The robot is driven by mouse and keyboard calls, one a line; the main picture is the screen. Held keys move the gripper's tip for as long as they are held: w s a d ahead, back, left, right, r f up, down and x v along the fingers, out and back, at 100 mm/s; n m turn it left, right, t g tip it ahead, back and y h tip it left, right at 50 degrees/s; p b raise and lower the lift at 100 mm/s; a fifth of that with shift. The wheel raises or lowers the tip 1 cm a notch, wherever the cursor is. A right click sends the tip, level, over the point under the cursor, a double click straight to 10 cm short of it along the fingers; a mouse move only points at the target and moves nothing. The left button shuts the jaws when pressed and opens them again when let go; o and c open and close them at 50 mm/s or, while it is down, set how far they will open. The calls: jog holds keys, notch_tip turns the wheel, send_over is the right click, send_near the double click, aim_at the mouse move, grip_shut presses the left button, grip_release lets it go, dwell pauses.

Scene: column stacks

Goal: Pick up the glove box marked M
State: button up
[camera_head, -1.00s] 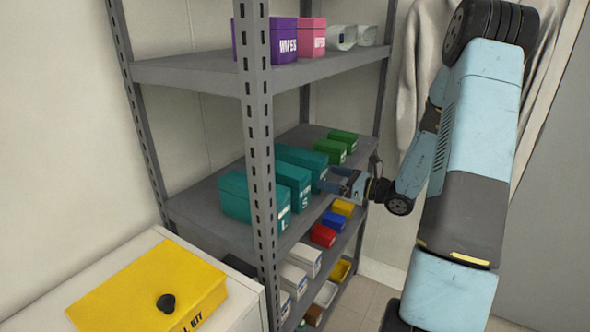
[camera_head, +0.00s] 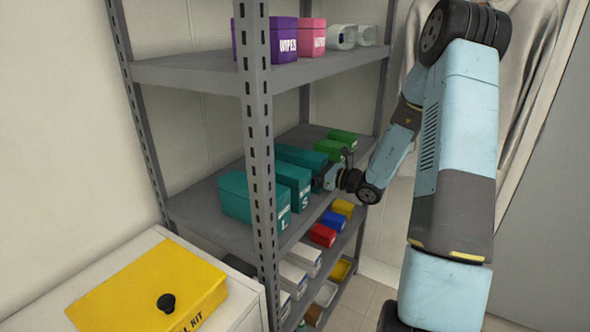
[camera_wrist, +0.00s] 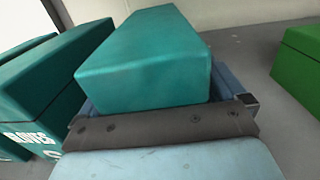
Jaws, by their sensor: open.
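Three teal glove boxes stand side by side on the middle shelf. The nearest is marked L (camera_head: 240,200) and the middle one is marked S (camera_head: 293,180). The third teal box (camera_head: 303,157) is farthest along; its marking is hidden behind my gripper, so I cannot read an M. My gripper (camera_head: 318,178) is at the front end of this third box. In the wrist view this box (camera_wrist: 150,60) lies between the open fingers, one along each side, and the palm is close to its front. The S box (camera_wrist: 50,85) is just left of the left finger.
Green boxes (camera_head: 330,148) stand beyond on the same shelf (camera_head: 195,207), with a gap before them. The upper shelf (camera_head: 190,72) is above, and a rack post (camera_head: 260,150) stands in front. A yellow kit box (camera_head: 150,285) sits on the white cabinet at lower left.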

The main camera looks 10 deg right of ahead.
jog(key=c, duration=1.4)
jog(key=shift+r, duration=0.1)
